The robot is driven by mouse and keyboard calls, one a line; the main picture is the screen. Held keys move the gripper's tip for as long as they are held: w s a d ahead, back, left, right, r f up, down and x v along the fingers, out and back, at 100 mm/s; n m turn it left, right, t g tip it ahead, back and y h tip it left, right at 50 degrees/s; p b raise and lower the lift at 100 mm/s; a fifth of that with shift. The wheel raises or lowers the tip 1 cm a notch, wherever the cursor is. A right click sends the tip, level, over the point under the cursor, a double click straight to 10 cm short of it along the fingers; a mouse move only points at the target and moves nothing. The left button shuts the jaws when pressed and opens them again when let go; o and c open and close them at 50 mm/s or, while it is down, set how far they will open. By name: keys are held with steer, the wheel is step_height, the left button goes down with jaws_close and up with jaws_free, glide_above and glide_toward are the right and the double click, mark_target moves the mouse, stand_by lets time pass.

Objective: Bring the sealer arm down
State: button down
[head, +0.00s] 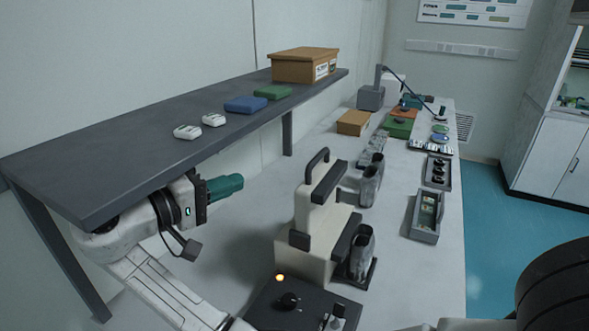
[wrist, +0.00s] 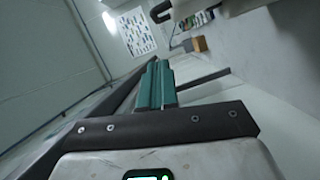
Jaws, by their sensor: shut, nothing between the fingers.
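The sealer (head: 305,235) is a cream machine on the bench. Its sealer arm (head: 318,210) stands raised, with a black loop handle (head: 317,163) on top and a dark bar along its side. A second dark bar lies lower on the body. My gripper (head: 240,181) has teal fingers, shut and empty, left of the sealer and apart from it, below the shelf edge. In the wrist view the shut fingers (wrist: 158,65) point away from the camera. A dark hooked piece, seemingly the handle (wrist: 160,12), shows at the top edge there.
A dark raised shelf (head: 130,135) overhangs my arm, bearing a cardboard box (head: 305,65) and small cases. A black control box (head: 300,308) with a knob and lit orange lamp stands in front of the sealer. Pouches (head: 362,250) and grey trays (head: 427,215) stand to its right.

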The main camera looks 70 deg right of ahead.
mark_target(323, 190)
steer(key=shift+d, duration=0.1)
steer(key=s+a+p+x, duration=0.1)
steer(key=p+x, duration=0.3)
steer(key=x, duration=0.8)
steer(key=shift+s+d+f, duration=0.2)
steer(key=shift+s+f, duration=0.2)
steer(key=shift+s, duration=0.6)
steer(key=shift+d, duration=0.1)
